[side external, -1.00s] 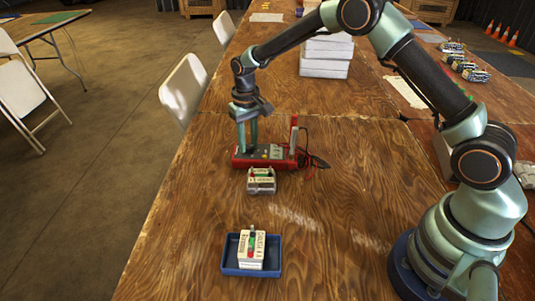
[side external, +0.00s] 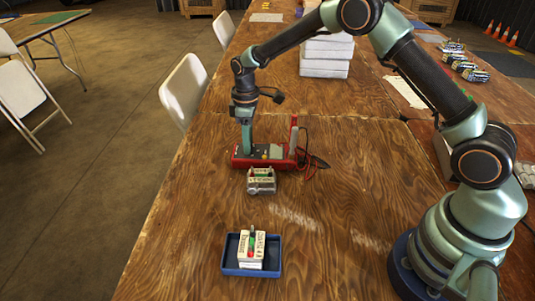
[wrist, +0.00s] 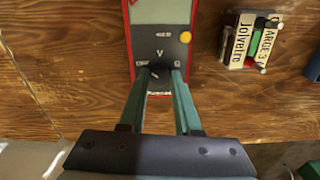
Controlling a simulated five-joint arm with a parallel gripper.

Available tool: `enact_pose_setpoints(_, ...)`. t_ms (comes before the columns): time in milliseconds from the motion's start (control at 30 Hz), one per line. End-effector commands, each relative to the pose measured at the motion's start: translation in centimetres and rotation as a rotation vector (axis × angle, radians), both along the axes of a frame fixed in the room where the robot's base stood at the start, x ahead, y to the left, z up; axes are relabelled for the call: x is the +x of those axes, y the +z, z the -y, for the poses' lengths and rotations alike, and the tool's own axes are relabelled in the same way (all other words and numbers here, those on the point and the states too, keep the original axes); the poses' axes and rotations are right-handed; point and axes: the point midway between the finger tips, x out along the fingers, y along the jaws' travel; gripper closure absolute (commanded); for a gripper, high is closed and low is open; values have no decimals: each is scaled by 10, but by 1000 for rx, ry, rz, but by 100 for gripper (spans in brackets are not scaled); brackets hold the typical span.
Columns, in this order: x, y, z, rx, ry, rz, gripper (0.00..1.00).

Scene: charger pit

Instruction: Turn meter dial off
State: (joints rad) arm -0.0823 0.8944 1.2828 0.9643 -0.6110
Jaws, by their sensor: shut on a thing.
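The red and grey meter (side external: 276,154) lies on the wooden table in the side view, and its grey face (wrist: 160,42) shows in the wrist view. The dial (wrist: 157,69) is a dark knob on the lower part of the face, partly hidden between my fingertips. My gripper (side external: 247,149) points down at the left end of the meter. In the wrist view my gripper (wrist: 158,72) has both green fingers closed in on the dial, one on each side. The dial's exact setting is too small to read.
A battery holder (side external: 261,180) sits just in front of the meter; it also shows in the wrist view (wrist: 251,41). A blue tray (side external: 231,270) with a white block (side external: 258,259) stands nearer. Red leads (side external: 311,162) lie right of the meter. White boxes (side external: 326,55) are stacked behind.

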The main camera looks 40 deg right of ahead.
Motion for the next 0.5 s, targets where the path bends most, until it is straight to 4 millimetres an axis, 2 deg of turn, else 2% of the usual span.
enact_pose_setpoints(500,1,1,0,1,107,2,100)
